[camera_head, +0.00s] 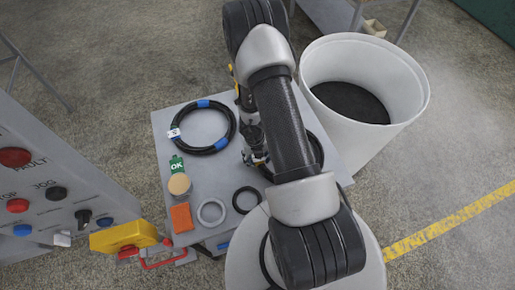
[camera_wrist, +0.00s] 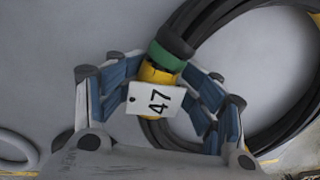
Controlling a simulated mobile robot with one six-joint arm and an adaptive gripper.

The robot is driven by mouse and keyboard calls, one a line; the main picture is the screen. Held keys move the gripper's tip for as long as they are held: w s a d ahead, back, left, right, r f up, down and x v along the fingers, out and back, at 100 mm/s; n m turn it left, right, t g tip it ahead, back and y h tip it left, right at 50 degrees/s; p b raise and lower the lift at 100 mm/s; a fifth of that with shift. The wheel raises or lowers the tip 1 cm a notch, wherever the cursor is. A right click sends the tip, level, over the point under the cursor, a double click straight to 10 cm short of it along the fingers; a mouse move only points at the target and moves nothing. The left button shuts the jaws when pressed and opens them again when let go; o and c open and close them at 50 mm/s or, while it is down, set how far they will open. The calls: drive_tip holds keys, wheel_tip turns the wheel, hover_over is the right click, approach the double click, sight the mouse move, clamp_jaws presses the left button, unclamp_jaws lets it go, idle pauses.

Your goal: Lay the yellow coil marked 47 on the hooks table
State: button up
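The yellow-marked coil (camera_wrist: 157,74) is a bundle of black hose with a yellow band, a green band beside it and a white tag reading 47. In the head view a part of the black coil (camera_head: 318,150) shows beside my arm over the grey table; the rest is hidden. My gripper (camera_wrist: 161,88) has its blue-padded fingers on both sides of the yellow band, and they appear closed against it. The tag hangs between the fingers. I cannot tell whether the coil touches the table. Which table is the hooks table is not clear.
The grey table (camera_head: 161,122) also holds a black coil with blue bands (camera_head: 184,143), a green OK sign (camera_head: 177,165), a tan disc (camera_head: 179,184), an orange block (camera_head: 181,217) and two rings. A white bin (camera_head: 407,107) stands right; a control panel (camera_head: 50,180) stands left.

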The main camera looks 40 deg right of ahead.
drive_tip(key=r, duration=0.7)
drive_tip(key=a+r, duration=0.1)
drive_tip(key=r, duration=0.3)
drive_tip(key=shift+w+a, duration=0.1)
wheel_tip(320, 180, up, 7)
drive_tip(key=p, duration=0.8)
drive_tip(key=shift+p, duration=0.35)
drive_tip(key=shift+f, duration=0.1)
